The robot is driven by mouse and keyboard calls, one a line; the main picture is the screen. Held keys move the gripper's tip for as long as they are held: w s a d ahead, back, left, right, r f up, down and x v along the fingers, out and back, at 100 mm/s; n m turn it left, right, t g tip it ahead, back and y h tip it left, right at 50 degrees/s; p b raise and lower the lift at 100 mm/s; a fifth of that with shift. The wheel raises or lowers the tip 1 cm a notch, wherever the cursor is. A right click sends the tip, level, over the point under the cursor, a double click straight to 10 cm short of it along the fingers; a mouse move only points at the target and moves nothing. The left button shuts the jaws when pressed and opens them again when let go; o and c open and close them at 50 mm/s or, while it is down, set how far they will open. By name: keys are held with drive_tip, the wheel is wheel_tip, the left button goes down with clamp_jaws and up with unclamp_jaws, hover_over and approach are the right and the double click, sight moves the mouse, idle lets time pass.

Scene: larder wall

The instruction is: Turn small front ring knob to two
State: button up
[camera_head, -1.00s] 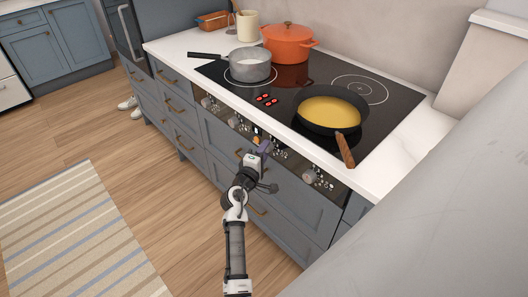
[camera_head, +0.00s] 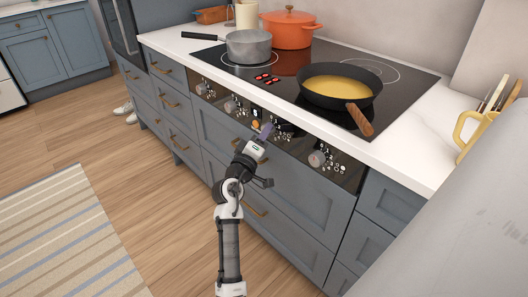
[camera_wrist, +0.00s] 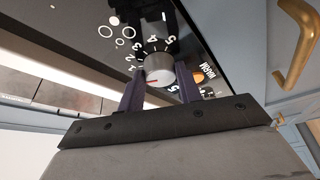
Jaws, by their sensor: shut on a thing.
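My gripper (camera_head: 268,130) reaches the black control panel below the hob in the head view, at the third knob from the left. In the wrist view its two dark fingers (camera_wrist: 159,84) are shut on a silver knob (camera_wrist: 159,70), one on each side. The knob has a short red mark near its lower edge in that picture. White numbers, among them 2, 3, 4 and 5, surround it. The exact number at the mark cannot be told. In the head view my fingers partly hide this knob.
Other knobs (camera_head: 317,158) and (camera_head: 232,105) sit along the panel. A small orange light (camera_wrist: 198,77) glows beside the held knob. On the hob stand a pan of yellow food (camera_head: 338,83), a grey saucepan (camera_head: 249,46) and an orange pot (camera_head: 289,29). Brass drawer handles (camera_wrist: 297,40) stick out nearby.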

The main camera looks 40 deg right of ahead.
drive_tip(key=m+h+b, duration=0.1)
drive_tip(key=m+b, duration=0.1)
drive_tip(key=b, duration=0.3)
drive_tip(key=m+g+b, duration=0.1)
drive_tip(key=m+b, duration=0.2)
drive_tip(key=b, duration=0.2)
drive_tip(key=m+g+h+b, duration=0.1)
drive_tip(key=m+b, duration=0.1)
drive_tip(key=b, duration=0.3)
drive_tip(key=shift+w+f+m+h+b, duration=0.2)
drive_tip(key=shift+f+m+h+b, duration=0.1)
drive_tip(key=shift+f+b, duration=0.1)
drive_tip(key=shift+r+m+b, duration=0.2)
drive_tip(key=shift+m+b, duration=0.1)
drive_tip(key=shift+b, duration=0.05)
drive_tip(key=o, duration=1)
drive_tip(key=shift+a+f, duration=0.1)
